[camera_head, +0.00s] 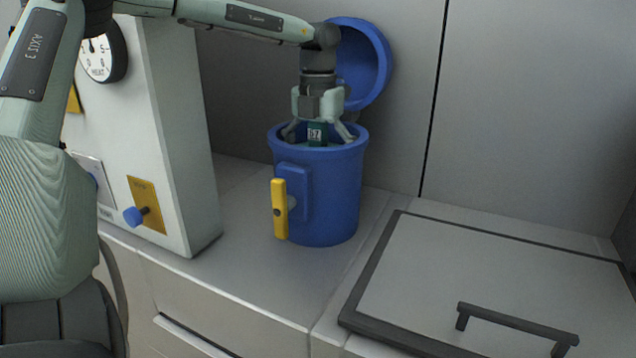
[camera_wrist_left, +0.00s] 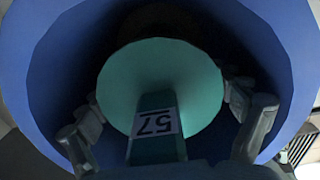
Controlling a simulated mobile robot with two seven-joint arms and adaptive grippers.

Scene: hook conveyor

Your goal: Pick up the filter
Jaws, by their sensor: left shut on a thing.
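The filter (camera_head: 316,133) is green with a white label reading 57. In the head view only its top shows above the rim of a blue canister (camera_head: 335,200). In the left wrist view the filter (camera_wrist_left: 163,75) shows as a round green disc with a narrow labelled handle, inside the blue canister (camera_wrist_left: 50,85). My left gripper (camera_head: 318,132) points down into the canister's mouth and is shut on the filter's handle. Its fingers (camera_wrist_left: 165,125) stand on both sides of the handle. The filter's lower part is hidden in the canister. My right gripper is not seen.
The canister's blue lid (camera_head: 362,62) stands open behind it, and a yellow handle (camera_head: 279,209) sticks out in front. A white panel with a gauge (camera_head: 102,58) and a blue knob (camera_head: 133,216) stands left. A hatch with a dark handle (camera_head: 515,325) lies right.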

